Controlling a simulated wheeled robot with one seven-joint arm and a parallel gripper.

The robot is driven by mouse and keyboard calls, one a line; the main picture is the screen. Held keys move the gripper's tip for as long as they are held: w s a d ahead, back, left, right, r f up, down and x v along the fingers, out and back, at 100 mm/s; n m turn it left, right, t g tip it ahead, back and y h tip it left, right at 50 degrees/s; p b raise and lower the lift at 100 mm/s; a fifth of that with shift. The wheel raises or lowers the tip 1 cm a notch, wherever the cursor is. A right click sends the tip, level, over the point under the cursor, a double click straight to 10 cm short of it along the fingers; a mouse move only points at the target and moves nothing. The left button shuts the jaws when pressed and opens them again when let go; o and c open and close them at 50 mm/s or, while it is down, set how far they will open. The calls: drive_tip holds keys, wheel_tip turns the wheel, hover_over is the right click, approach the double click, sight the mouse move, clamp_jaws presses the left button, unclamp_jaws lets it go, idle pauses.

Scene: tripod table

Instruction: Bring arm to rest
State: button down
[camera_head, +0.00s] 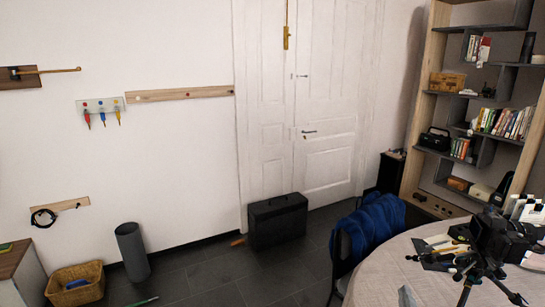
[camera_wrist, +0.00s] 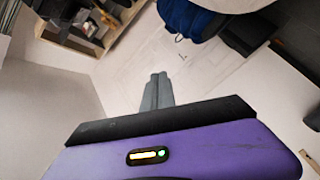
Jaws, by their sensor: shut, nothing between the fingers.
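My gripper (camera_wrist: 158,78) shows in the wrist view, its two grey fingers pressed together with nothing between them. Below the fingers are a black edge and the purple wrist housing with a small lit indicator. The fingers are in free air and touch nothing visible. The table (camera_head: 375,285) with a pale cloth stands at the lower right of the head view. A black camera on a small tripod (camera_head: 482,270) stands on it, beside papers and small items.
A chair with a blue jacket (camera_head: 368,228) stands at the table's left; the jacket also shows in the wrist view (camera_wrist: 188,20). A wooden shelf (camera_head: 432,110) is at right. A black case (camera_head: 277,221) stands by the white door (camera_head: 328,110). A grey bin (camera_head: 131,252) and wicker basket (camera_head: 75,284) are at left. Floor between is mostly clear.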

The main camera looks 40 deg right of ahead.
drive_tip(key=s+a+t+y, duration=0.2)
drive_tip(key=a+t+y, duration=0.15)
drive_tip(key=a, duration=0.75)
drive_tip(key=s+a+t+y, duration=0.25)
drive_tip(key=a+y, duration=0.25)
drive_tip(key=a, duration=0.7)
drive_tip(key=s+a+r+m+g+y, duration=0.1)
drive_tip(key=s+a+y, duration=0.4)
drive_tip(key=s+a, duration=0.6)
drive_tip(key=shift+s+a+r+g, duration=0.3)
drive_tip(key=shift+s+a+r, duration=0.15)
drive_tip(key=shift+s, duration=0.75)
drive_tip(key=c, duration=1.8)
unclamp_jaws()
drive_tip(key=shift+s+a+f, duration=0.1)
drive_tip(key=shift+s+f, duration=0.1)
drive_tip(key=shift+s, duration=0.1)
drive_tip(key=shift+c, duration=0.2)
